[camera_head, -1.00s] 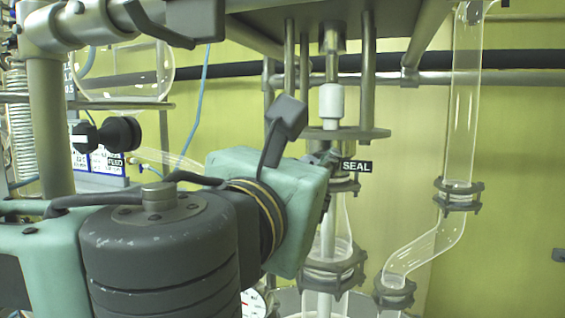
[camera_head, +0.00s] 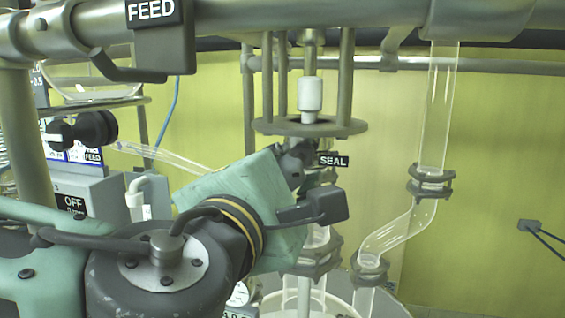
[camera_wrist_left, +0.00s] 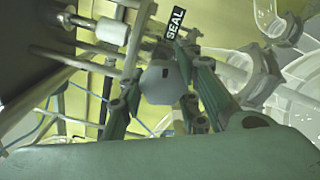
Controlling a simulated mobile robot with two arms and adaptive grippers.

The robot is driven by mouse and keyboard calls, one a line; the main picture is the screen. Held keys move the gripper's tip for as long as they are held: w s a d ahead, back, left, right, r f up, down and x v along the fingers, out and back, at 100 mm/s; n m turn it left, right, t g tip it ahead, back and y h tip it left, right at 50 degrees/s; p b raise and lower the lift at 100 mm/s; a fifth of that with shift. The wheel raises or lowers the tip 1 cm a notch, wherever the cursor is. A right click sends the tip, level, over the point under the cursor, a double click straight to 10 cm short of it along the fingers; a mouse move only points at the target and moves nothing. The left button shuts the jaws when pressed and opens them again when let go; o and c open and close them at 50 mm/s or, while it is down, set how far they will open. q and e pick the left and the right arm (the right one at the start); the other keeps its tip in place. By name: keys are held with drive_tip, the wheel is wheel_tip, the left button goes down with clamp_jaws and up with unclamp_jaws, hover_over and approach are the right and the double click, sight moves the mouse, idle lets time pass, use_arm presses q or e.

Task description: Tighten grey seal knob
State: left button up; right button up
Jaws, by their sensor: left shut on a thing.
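The grey seal knob (camera_wrist_left: 163,85) sits between the two fingers of my left gripper (camera_wrist_left: 160,95) in the left wrist view, and the gripper is shut on it. In the head view my left gripper (camera_head: 298,165) reaches the glass column just beside the black SEAL label (camera_head: 333,160). There the wrist and fingers mostly hide the knob. The label also shows in the left wrist view (camera_wrist_left: 175,23), just beyond the knob. My right gripper is not in view.
A metal flange (camera_head: 310,127) with a white coupling (camera_head: 310,94) stands above the knob. A bent glass pipe (camera_head: 400,232) runs down on the right. A pipe with a FEED label (camera_head: 151,11) crosses the top. A black knob (camera_head: 97,128) is at the left.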

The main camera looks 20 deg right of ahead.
use_arm(q)
drive_tip(key=shift+r+m+p, duration=0.35)
drive_tip(key=shift+m, duration=0.85)
drive_tip(key=shift+r, duration=0.1)
drive_tip(key=o, duration=1.1)
drive_tip(key=shift+c, duration=0.2)
drive_tip(key=shift+f, duration=0.2)
drive_tip(key=shift+s, duration=0.15)
drive_tip(key=v, duration=0.7)
drive_tip(key=shift+a, duration=0.15)
